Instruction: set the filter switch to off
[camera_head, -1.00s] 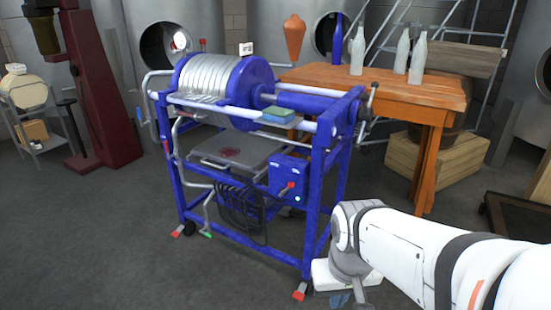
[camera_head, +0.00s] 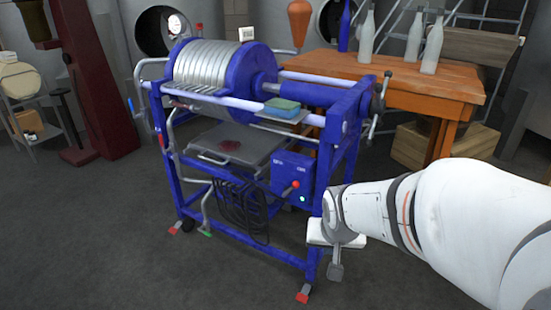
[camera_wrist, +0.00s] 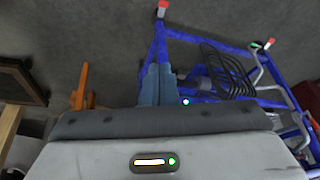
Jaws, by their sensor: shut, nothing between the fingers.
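The filter switch is a small lever with a red knob (camera_head: 295,184) on the front of a blue control box (camera_head: 284,176) on the filter frame. The lever leans up to the right. Pale labels sit at the box's upper left and right, too small to read surely. A green lamp (camera_head: 302,198) glows below the lever; it also shows in the wrist view (camera_wrist: 186,102). My gripper (camera_head: 335,272) is low, to the right of the box and apart from it. In the wrist view its blue-grey fingers (camera_wrist: 156,84) are together and empty. The lever is not clear there.
The blue filter frame (camera_head: 312,240) has a leg between the box and my gripper. A coiled black hose (camera_head: 243,208) hangs left of the box. A blue-green sponge (camera_head: 282,108) lies above. A wooden table (camera_head: 400,75) with bottles stands behind. The floor in front is clear.

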